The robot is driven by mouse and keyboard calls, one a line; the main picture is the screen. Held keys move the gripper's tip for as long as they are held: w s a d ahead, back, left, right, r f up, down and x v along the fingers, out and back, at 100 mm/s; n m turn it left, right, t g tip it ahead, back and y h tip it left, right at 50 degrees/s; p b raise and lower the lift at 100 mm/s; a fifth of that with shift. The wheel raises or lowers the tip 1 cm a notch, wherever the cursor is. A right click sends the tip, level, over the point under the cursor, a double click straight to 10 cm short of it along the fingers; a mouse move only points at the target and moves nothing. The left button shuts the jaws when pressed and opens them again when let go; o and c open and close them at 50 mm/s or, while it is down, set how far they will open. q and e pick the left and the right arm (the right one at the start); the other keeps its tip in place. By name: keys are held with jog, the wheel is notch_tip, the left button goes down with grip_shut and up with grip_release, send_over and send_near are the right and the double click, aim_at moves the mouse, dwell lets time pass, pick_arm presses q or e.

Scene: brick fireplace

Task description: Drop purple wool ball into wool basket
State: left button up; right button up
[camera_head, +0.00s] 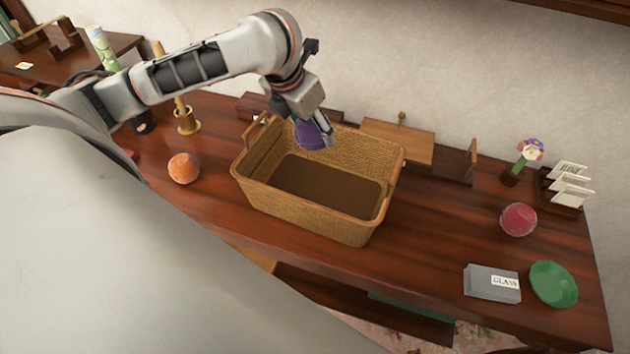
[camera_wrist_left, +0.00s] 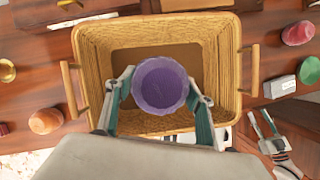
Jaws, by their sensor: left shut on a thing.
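The purple wool ball (camera_head: 309,137) is held by my left gripper (camera_head: 314,138), above the back part of the wool basket (camera_head: 309,211). In the left wrist view the purple ball (camera_wrist_left: 160,86) sits between the two fingers of my left gripper (camera_wrist_left: 160,92), over the basket opening. The wicker basket (camera_wrist_left: 92,85) has a handle at each end and its visible floor is bare. In the head view the arm and the ball hide part of the basket's back rim. My right gripper is not clearly in view in the head view.
A brass candlestick (camera_head: 186,122) stands at the back left.

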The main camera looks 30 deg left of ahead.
pick_arm(q)
jog(key=shift+f, duration=1)
pick_arm(e)
jog(key=shift+d, duration=0.1)
jog(key=shift+d, duration=0.2)
pick_arm(q)
jog(key=o, duration=1.2)
pick_arm(e)
jog(key=shift+d, duration=0.1)
pick_arm(q)
jog(key=shift+r, duration=0.2)
jog(key=v, duration=1.1)
jog(key=shift+s+r, duration=0.2)
jog(key=shift+r, duration=0.1)
pick_arm(e)
jog(key=shift+w+a, duration=0.1)
jog(key=shift+a, duration=0.1)
